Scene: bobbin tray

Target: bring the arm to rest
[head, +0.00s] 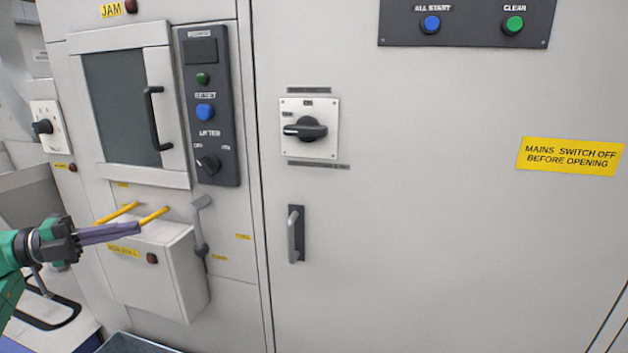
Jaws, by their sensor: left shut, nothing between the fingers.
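My left gripper (108,233) comes in from the left edge on a green arm. Its purple-grey fingers are shut with nothing between them. They point right, in front of a white box (175,265) low on the machine front, near two yellow prongs (153,216) that stick out above the box. I cannot tell whether the fingers touch anything. My right gripper is not in view.
A grey cabinet door (430,230) with a rotary mains switch (305,129) and a handle (296,234) fills the right. A windowed door (122,108) and dark button panel (208,105) are above the box. A grey tray rim (135,344) shows at the bottom.

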